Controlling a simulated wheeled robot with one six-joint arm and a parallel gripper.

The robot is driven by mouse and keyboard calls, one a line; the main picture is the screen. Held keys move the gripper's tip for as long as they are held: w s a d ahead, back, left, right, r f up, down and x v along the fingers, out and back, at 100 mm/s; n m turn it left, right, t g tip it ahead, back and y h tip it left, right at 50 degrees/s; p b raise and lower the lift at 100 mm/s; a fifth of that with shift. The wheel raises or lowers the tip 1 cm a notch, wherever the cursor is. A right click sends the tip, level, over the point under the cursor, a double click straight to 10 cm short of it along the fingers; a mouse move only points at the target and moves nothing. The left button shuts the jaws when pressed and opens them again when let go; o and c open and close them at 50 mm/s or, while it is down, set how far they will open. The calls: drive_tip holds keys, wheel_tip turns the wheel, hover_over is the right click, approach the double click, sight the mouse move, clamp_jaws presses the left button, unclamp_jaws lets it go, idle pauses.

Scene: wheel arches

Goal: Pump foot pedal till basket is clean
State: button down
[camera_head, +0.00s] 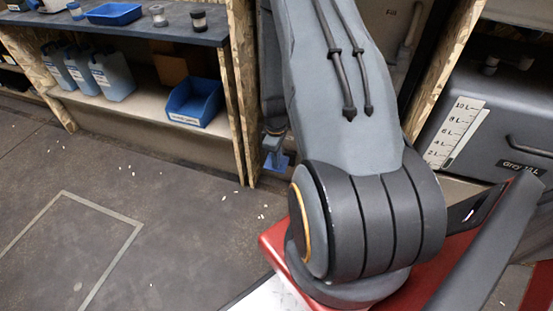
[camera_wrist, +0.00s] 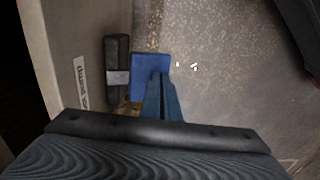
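A blue foot pedal (camera_head: 277,158) shows low behind my arm in the head view, near the foot of a wooden post. In the wrist view, a blue plate (camera_wrist: 151,65) and blue lever (camera_wrist: 163,100) lie beyond my gripper. A black block with a grey band (camera_wrist: 117,70) is just left of the plate. My gripper (camera_wrist: 160,132) fills the bottom of the wrist view as a dark bar and ridged surface; its finger opening does not show. Contact with the pedal cannot be made out. No basket can be identified in either view.
A grey tank (camera_head: 500,125) with a litre scale stands at the right. A workbench (camera_head: 150,34) with a lower shelf (camera_head: 140,108) stands at the left, holding bottles and a blue bin (camera_head: 194,102). Open floor (camera_head: 170,215) lies at left. A labelled panel (camera_wrist: 60,60) borders the pedal.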

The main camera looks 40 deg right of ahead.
drive_tip(key=shift+s+a+f, duration=0.15)
drive_tip(key=shift+s+a, duration=0.1)
drive_tip(key=shift+s, duration=0.05)
drive_tip(key=shift+s+a+r+p, duration=0.1)
drive_tip(key=shift+a+r+p, duration=0.1)
drive_tip(key=shift+r+p, duration=0.5)
drive_tip(key=s+a+r+p, duration=0.1)
drive_tip(key=a+r+p, duration=0.1)
drive_tip(key=r, duration=0.3)
drive_tip(key=s+a+r+p, duration=0.1)
drive_tip(key=a+r+p, duration=0.1)
drive_tip(key=r+p, duration=0.2)
wheel_tip(320, 180, up, 3)
drive_tip(key=shift+s+f, duration=0.2)
drive_tip(key=shift+w+d+f+b, duration=0.6)
drive_tip(key=shift+d+f, duration=0.2)
drive_tip(key=shift+f, duration=0.6)
drive_tip(key=shift+w+d+f+b, duration=0.45)
drive_tip(key=shift+d+f+b, duration=0.35)
drive_tip(key=shift+f, duration=0.55)
drive_tip(key=shift+w+d+f+b, duration=0.55)
drive_tip(key=shift+d+f, duration=0.3)
drive_tip(key=shift+f, duration=0.55)
drive_tip(key=shift+f, duration=0.15)
